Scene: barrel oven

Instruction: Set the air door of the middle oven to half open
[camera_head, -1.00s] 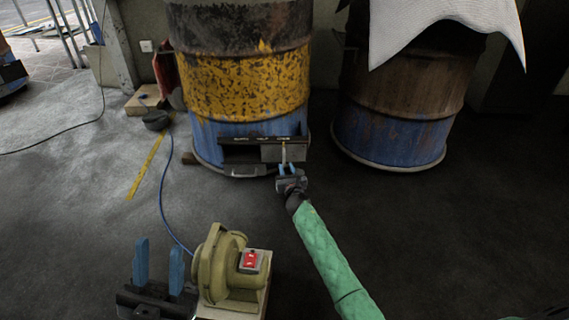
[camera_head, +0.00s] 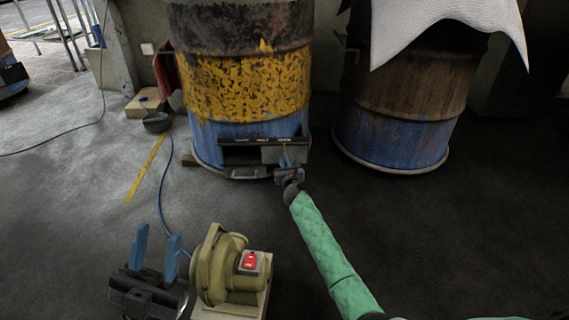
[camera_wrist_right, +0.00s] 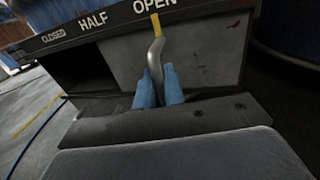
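The middle oven is a rusty barrel (camera_head: 240,80), yellow above and blue below. Its air door (camera_head: 271,156) is a grey plate under a dark label strip, at the right of the opening. In the right wrist view the strip (camera_wrist_right: 91,22) reads CLOSED, HALF, OPEN. The door's bent metal handle (camera_wrist_right: 155,56) has a yellow tip that points at OPEN. My right gripper (camera_wrist_right: 158,90) has its blue fingers on both sides of the handle's lower part and looks shut on it. My left gripper (camera_head: 156,255) is open and empty, low at the left.
A beige blower (camera_head: 228,268) with a red switch stands beside my left gripper, and a blue hose (camera_head: 163,200) runs from it. Another barrel (camera_head: 395,125) stands to the right under a white cloth. The floor between is clear.

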